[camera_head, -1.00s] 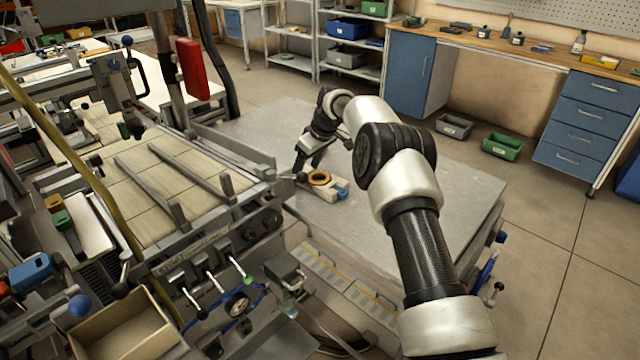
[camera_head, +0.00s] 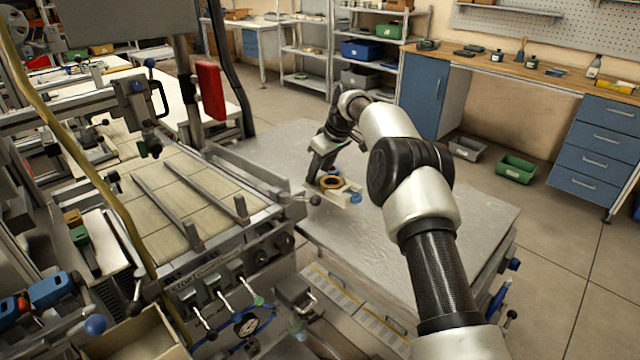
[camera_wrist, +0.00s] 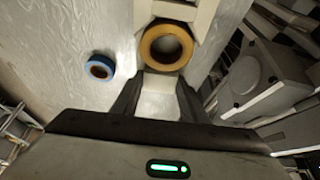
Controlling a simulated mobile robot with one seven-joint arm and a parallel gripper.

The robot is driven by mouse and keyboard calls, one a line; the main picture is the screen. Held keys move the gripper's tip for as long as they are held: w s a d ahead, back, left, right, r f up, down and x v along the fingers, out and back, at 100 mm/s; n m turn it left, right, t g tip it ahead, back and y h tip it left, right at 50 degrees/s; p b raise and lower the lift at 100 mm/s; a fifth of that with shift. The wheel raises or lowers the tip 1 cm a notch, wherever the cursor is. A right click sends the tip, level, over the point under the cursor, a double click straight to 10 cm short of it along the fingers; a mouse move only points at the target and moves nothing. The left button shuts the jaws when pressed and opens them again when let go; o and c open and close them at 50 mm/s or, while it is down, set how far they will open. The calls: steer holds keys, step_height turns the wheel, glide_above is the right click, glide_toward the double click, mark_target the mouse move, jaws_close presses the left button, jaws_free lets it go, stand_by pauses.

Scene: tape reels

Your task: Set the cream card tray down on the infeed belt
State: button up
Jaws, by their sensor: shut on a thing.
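The cream card tray (camera_head: 340,195) is at my gripper (camera_head: 317,178), over the steel table and just right of the belt machine. In the wrist view, my gripper (camera_wrist: 158,100) is shut on the near end of the cream tray (camera_wrist: 158,98). A tan tape reel (camera_wrist: 165,45) lies on the tray just beyond the fingertips; it also shows in the head view (camera_head: 330,183). I cannot tell whether the tray touches the table. The infeed belt appears to be the cream slatted surface (camera_head: 160,212) with two grey guide rails, left of my gripper.
A small blue reel (camera_wrist: 99,67) is beside the tray. The steel table (camera_head: 440,220) is otherwise clear. A knobbed lever (camera_head: 314,200) sticks out from the machine close to the tray. A red box (camera_head: 210,90) hangs on a post behind the belt.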

step_height(320, 180, up, 3)
steer(key=shift+r+p, duration=0.2)
steer(key=shift+p, duration=0.1)
steer(key=shift+a+r+p, duration=0.3)
steer(key=shift+r, duration=0.15)
steer(key=s+a+r+p, duration=0.3)
steer(key=a+r+p, duration=0.65)
steer(key=a, duration=0.25)
steer(key=s+a+r+p, duration=0.1)
steer(key=s+a+p, duration=0.1)
steer(key=s+a, duration=0.65)
steer(key=s+a+r+p, duration=0.15)
steer(key=s+a, duration=0.25)
steer(key=a, duration=0.9)
steer(key=shift+m, duration=0.3)
steer(key=f, duration=0.9)
steer(key=shift+w+a+f, duration=0.1)
steer(key=shift+a+f, duration=0.1)
steer(key=shift+a, duration=0.05)
steer(key=shift+f, duration=0.15)
steer(key=o, duration=1.1)
steer(key=shift+o, duration=0.4)
